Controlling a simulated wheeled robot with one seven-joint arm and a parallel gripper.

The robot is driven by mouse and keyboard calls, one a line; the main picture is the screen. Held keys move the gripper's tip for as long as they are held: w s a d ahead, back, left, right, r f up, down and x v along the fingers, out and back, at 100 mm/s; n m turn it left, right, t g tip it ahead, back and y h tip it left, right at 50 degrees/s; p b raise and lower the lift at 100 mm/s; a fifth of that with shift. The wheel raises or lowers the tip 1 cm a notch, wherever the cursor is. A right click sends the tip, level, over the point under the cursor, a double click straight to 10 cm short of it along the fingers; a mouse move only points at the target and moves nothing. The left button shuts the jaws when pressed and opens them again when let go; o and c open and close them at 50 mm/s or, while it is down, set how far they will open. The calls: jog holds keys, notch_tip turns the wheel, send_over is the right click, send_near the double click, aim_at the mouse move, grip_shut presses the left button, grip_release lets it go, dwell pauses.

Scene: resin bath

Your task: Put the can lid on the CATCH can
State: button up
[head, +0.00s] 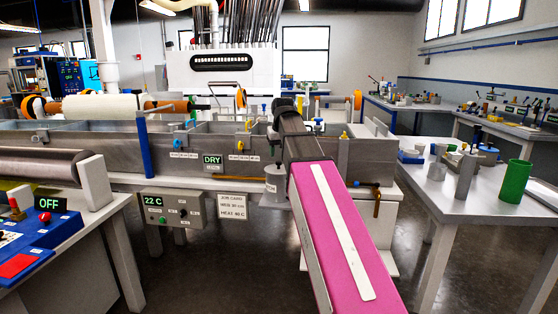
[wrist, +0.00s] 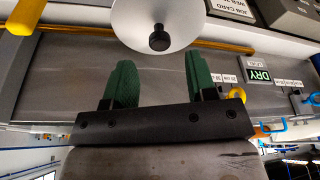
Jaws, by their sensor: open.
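The CATCH can (head: 277,181), grey with a partly hidden label, stands at the front of the resin bath, just left of my pink arm. In the wrist view a pale round can lid (wrist: 185,22) with a dark knob (wrist: 158,38) lies beyond my fingertips. The lid appears to sit on top of the can, though the can's body is hidden beneath it there. My gripper (wrist: 155,82) is open, its two green fingers apart with nothing between them. The knob is clear of both fingers. In the head view my gripper is above the can, its fingertips hard to make out.
The steel bath wall (head: 110,158) runs behind the can, with a DRY sign (head: 212,160) and a brass rod (wrist: 110,38). A control box (head: 175,210) and job card (head: 232,207) hang left. A right table (head: 485,205) holds a green cylinder (head: 515,181).

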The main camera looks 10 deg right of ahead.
jog(key=v, duration=0.6)
jog(key=shift+r, duration=0.25)
